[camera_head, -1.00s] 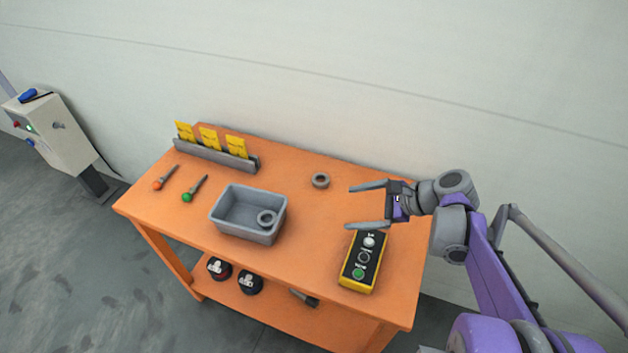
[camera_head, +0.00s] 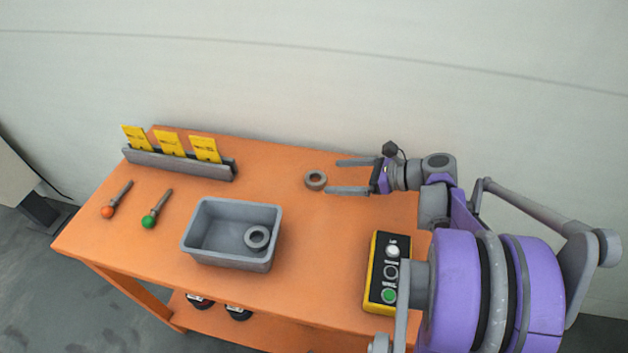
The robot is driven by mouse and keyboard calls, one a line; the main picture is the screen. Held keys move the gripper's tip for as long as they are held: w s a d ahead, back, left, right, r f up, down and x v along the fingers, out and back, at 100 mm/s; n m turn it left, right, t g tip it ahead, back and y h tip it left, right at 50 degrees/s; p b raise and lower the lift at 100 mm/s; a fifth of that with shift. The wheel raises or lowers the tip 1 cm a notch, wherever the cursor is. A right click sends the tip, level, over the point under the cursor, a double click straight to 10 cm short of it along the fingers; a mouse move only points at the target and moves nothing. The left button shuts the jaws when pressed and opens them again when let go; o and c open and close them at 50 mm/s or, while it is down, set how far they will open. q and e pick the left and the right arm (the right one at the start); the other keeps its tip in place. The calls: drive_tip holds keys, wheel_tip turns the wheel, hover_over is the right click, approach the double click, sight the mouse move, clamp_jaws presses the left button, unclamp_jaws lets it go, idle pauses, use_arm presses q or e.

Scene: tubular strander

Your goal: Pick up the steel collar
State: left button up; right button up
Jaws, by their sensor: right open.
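A second grey ring (camera_head: 257,237) lies inside the grey bin (camera_head: 192,247). My right gripper (camera_head: 334,176) comes in from the right, open and empty. Its two fingers point left, with their tips just right of the collar on the table, one further back and one nearer. I cannot tell how high the fingers are above the table. My left gripper is not in view.
A control box (camera_head: 377,273) with several buttons sits on the table's right, partly behind my arm. A grey rack (camera_head: 180,164) holds yellow cards at the back. The wall stands close behind.

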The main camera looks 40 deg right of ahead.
sight(309, 178)
drive_tip(key=b+x, duration=0.1)
drive_tip(key=x, duration=0.4)
drive_tip(key=shift+w+a+f, duration=0.15)
drive_tip(key=shift+a+f, duration=0.05)
clamp_jaws()
idle(0.3)
